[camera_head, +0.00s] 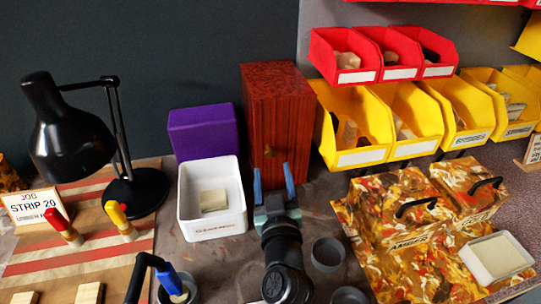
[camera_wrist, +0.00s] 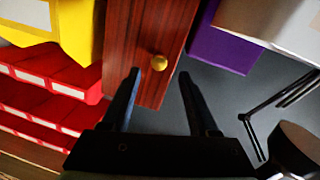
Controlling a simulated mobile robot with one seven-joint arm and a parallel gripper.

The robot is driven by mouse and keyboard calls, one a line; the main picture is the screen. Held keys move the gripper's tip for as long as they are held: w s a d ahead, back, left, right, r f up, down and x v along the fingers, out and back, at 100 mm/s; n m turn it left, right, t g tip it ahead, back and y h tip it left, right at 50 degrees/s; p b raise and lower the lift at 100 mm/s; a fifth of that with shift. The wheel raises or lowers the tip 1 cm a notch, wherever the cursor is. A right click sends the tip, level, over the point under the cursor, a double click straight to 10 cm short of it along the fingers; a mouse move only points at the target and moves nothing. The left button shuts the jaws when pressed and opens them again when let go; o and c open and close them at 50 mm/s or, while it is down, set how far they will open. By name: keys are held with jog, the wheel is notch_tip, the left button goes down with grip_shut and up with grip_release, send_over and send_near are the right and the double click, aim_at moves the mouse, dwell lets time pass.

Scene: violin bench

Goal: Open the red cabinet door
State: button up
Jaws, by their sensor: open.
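The red cabinet (camera_head: 279,110) is a tall reddish wood-grained box at the back middle of the bench, and its door looks closed. A small brass knob (camera_wrist: 159,62) sits on the cabinet door (camera_wrist: 150,35) in the wrist view; it also shows in the head view (camera_head: 269,151). My gripper (camera_head: 273,183) is in front of the cabinet, with two blue-faced fingers pointing toward it. In the wrist view my gripper (camera_wrist: 159,75) is open and empty, and the knob appears between and just beyond the fingertips. I cannot tell any contact.
A white bin (camera_head: 211,226) with a pale block stands close left of my gripper, with a purple box (camera_head: 203,132) behind it. Yellow bins (camera_head: 361,158) crowd the cabinet's right side. A black lamp (camera_head: 68,130) stands farther left. Camouflage-patterned boxes (camera_head: 400,208) sit to the right.

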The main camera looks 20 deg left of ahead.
aim_at(271, 155)
jog(key=shift+x, duration=2.75)
grip_shut()
jog(key=shift+d, duration=0.1)
